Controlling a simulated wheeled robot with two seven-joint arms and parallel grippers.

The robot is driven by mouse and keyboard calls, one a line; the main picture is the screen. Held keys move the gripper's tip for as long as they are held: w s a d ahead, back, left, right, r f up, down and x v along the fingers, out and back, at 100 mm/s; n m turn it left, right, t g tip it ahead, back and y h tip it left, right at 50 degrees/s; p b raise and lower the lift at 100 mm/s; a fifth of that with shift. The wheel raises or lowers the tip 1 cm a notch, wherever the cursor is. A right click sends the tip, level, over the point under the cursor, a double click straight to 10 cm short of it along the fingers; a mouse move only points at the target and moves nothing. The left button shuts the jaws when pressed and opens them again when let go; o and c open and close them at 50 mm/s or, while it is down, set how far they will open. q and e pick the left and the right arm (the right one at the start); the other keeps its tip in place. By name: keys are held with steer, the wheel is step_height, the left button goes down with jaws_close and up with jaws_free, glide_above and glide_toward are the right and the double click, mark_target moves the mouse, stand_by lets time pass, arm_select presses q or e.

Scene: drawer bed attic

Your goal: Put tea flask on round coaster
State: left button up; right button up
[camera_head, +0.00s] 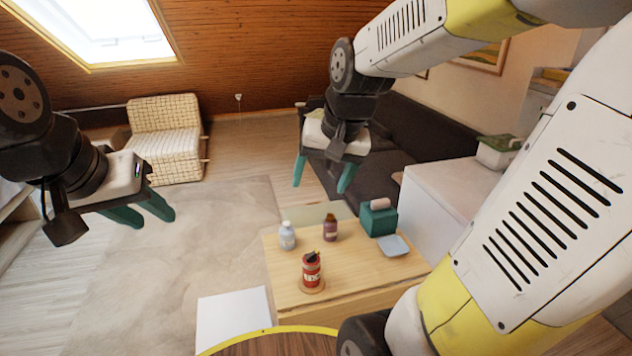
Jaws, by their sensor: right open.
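A red flask-like container (311,268) with a black top and a pale label stands upright on the low wooden table. A round wooden coaster (318,290) shows around its base, so it appears to rest on the coaster. I take it for the tea flask, but cannot read its label. My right gripper (321,188) is open and empty, above and behind the table. My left gripper (157,219) is open and empty, well left of the table over the rug.
The table (355,273) also bears a pale blue bottle (287,237), a purple bottle (330,229), a teal box (379,220) and a light blue square dish (394,245). A white cabinet (440,205) stands right of it. A dark sofa (405,150) is behind.

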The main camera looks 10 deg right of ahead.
steer(key=s+r+n+t, duration=0.1)
steer(key=s+r+n, duration=0.1)
steer(key=s, duration=0.7)
steer(key=shift+s+a+r+n+t+y, duration=0.3)
steer(key=shift+a+r+n+t, duration=0.15)
steer(key=shift+r, duration=0.3)
